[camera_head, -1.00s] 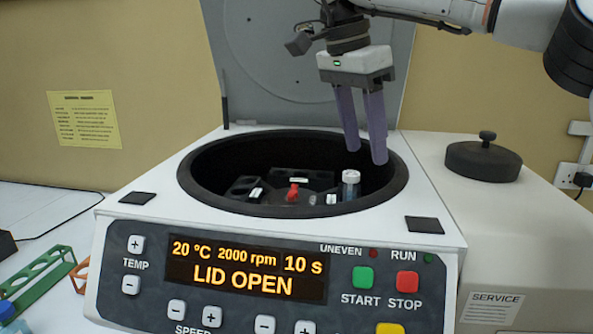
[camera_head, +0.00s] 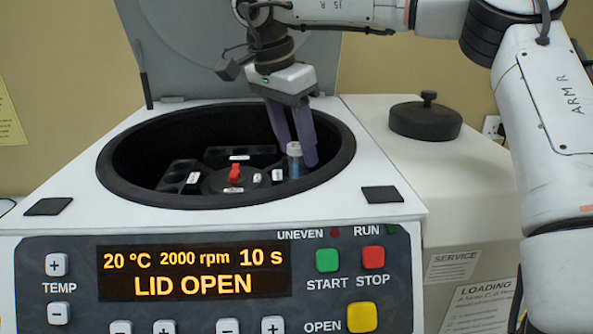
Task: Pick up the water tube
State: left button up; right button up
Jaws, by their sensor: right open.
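A capped tube with bluish contents (camera_head: 294,162) stands upright in the rotor, at the right side of the open centrifuge bowl. Its cap is whitish and clear. My right gripper (camera_head: 296,154) points down into the bowl with its purple fingers apart. The fingertips are at the tube, one on either side of it in the picture; whether they touch it I cannot tell. The lower part of the tube is hidden in the rotor. My left gripper is not in view.
The centrifuge (camera_head: 65,178) has its lid (camera_head: 185,50) raised behind the bowl. A red knob (camera_head: 235,173) sits at the rotor's centre. A dark round knobbed lid (camera_head: 425,121) sits on the white housing at right.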

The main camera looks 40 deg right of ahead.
jog(key=shift+w+d+f, duration=0.1)
jog(key=shift+d+f, duration=0.05)
jog(key=shift+f, duration=0.35)
grip_shut()
